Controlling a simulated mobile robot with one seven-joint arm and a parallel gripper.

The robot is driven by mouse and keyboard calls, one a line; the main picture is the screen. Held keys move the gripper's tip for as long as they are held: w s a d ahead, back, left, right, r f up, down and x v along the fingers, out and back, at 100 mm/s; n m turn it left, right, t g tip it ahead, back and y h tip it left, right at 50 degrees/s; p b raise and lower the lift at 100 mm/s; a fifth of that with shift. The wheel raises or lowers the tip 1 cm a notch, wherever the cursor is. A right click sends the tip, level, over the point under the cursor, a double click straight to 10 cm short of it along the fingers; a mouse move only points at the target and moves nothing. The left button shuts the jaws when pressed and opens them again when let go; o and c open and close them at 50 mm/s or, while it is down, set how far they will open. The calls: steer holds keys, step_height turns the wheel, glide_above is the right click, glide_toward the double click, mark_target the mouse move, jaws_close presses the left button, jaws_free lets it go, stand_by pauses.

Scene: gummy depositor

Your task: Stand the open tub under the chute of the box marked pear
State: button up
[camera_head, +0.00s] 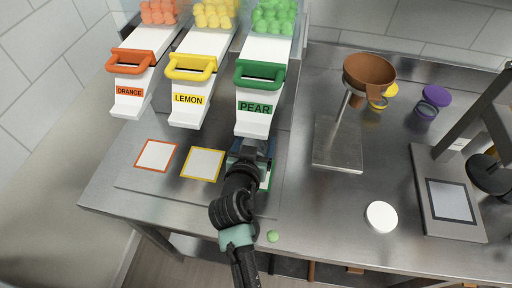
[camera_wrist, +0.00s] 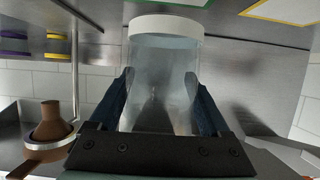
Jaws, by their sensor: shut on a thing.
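The clear tub (camera_wrist: 160,65) with a white band at one end sits between my two dark blue fingers in the wrist view. My gripper (camera_wrist: 160,88) is shut on it. In the wrist view, which looks upside down, the white end points towards the steel worktop. In the head view my gripper (camera_head: 250,151) is just in front of and below the chute of the white box marked PEAR (camera_head: 256,112), with its green handle. My gripper hides most of the tub there. A green-edged square (camera_head: 265,181) shows partly beneath my gripper. I cannot tell whether the tub touches it.
The LEMON (camera_head: 188,99) and ORANGE (camera_head: 129,91) boxes stand left, with a yellow-edged square (camera_head: 203,164) and an orange-edged square (camera_head: 156,155) before them. A brown funnel stand (camera_head: 338,145), white disc (camera_head: 382,217) and scale (camera_head: 451,200) are right. A green gummy (camera_head: 272,236) lies near the front edge.

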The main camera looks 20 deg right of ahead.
step_height(320, 180, down, 3)
steer(key=shift+w+d+f, duration=0.1)
steer(key=shift+w+f, duration=0.1)
steer(key=shift+f, duration=0.15)
steer(key=shift+f, duration=0.2)
steer(key=o, duration=1.2)
steer(key=shift+r, duration=0.1)
